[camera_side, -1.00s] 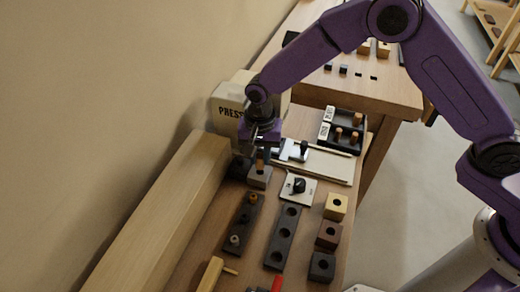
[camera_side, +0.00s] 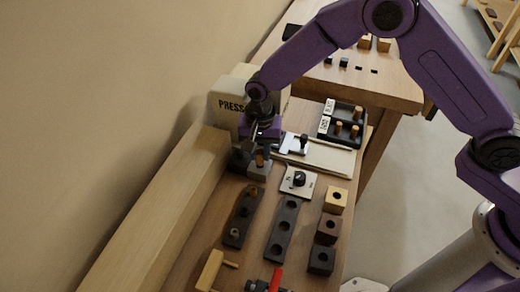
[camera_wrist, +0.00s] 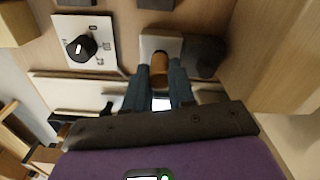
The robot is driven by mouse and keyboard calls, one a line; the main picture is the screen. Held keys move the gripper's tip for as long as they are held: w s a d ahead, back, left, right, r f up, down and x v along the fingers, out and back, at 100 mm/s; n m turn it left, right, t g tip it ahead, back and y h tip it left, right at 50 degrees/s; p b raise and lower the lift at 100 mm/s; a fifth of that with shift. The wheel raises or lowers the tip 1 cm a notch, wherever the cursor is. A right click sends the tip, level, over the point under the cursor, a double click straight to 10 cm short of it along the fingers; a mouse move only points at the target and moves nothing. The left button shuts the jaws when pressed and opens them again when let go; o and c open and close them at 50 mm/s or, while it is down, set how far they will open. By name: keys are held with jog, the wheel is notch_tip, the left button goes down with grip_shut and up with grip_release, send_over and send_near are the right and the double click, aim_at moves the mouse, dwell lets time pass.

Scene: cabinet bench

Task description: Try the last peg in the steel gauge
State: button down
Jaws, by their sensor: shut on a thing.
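My gripper (camera_wrist: 160,82) is shut on a light brown wooden peg (camera_wrist: 159,70), which shows between its two fingertips in the wrist view. In the side view, my gripper (camera_side: 261,151) is above the grey steel gauge block (camera_side: 259,171), with the peg (camera_side: 260,159) upright at the block's top. The gauge (camera_wrist: 152,43) lies right behind the peg's end in the wrist view. The fingers and peg cover its hole, so I cannot tell whether the peg's end is inside. A black sorting tray (camera_side: 328,138) with two white labels holds several wooden pegs.
A dark block (camera_side: 238,161) stands beside the gauge, near the cream press (camera_side: 228,103). A dial plate (camera_side: 298,187), a dark peg rack (camera_side: 241,217), a three-hole strip (camera_side: 283,232) and three holed cubes (camera_side: 335,200) stand in front. A long wooden beam (camera_side: 160,215) bounds the left.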

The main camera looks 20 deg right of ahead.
aim_at(260, 152)
jog(key=shift+f, duration=0.65)
dwell(0.9)
jog(key=shift+r, duration=2.6)
